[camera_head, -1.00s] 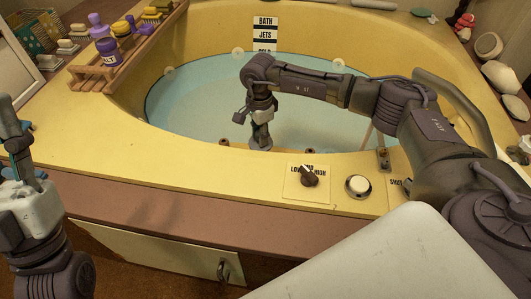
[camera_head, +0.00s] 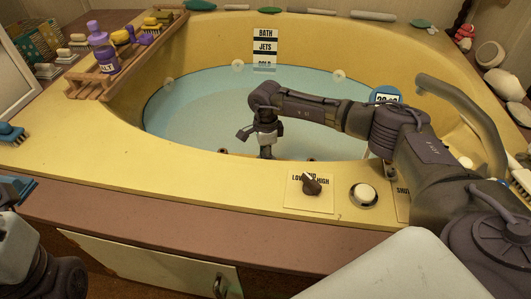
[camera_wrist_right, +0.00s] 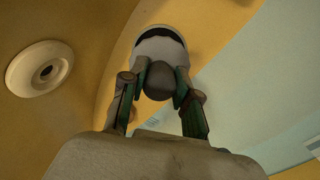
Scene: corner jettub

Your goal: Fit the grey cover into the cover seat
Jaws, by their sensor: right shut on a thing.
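My right gripper (camera_head: 267,152) reaches down inside the near side of the tub. In the right wrist view its green-padded fingers (camera_wrist_right: 161,92) are shut on the dark grey rounded knob of the grey cover (camera_wrist_right: 160,80). The lighter face of the cover shows beyond the fingertips. Behind it is a pale round rim with a dark crescent, apparently the cover seat (camera_wrist_right: 158,30). The cover overlaps the seat; I cannot tell whether they touch. In the head view the cover and seat are hidden. My left gripper (camera_head: 14,190) is cut off at the left edge, its fingers unclear.
A pale round jet fitting (camera_wrist_right: 40,68) is on the wall left of the seat in the wrist view. The yellow tub rim (camera_head: 150,170) carries a dark knob (camera_head: 311,185) and a white button (camera_head: 363,195). A wooden rack (camera_head: 105,85) with bottles stands at the left.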

